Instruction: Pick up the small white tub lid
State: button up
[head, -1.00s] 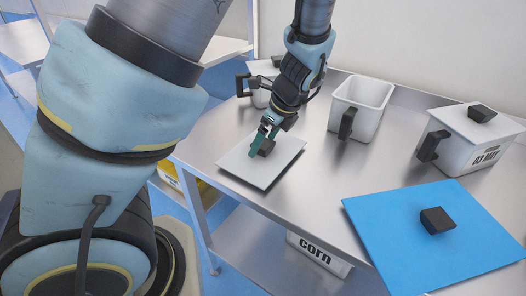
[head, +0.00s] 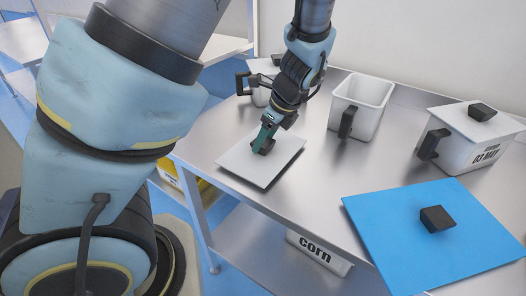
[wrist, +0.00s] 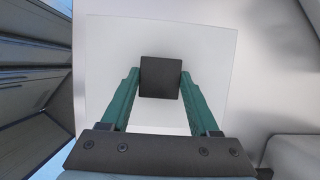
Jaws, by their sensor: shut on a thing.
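The small white tub lid (head: 262,168) is a flat white square with a black block handle, lying on the steel table near its front left edge. It also fills the middle of the wrist view (wrist: 215,50). My gripper (head: 264,144) has its green fingers on both sides of the lid's black handle (wrist: 160,77). In the wrist view my gripper (wrist: 160,82) is shut on that handle. The lid looks flat; I cannot tell any gap beneath it.
An open white tub (head: 362,103) stands at the back. A lidded white tub (head: 460,150) stands at the right, another (head: 262,90) behind my arm. A large blue lid (head: 400,225) with a black handle lies at the front right. A corn tub (head: 318,256) is on the lower shelf.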

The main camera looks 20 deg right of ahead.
aim_at(265, 142)
grip_shut()
notch_tip(265, 142, up, 10)
jog(key=b, duration=0.1)
dwell(0.5)
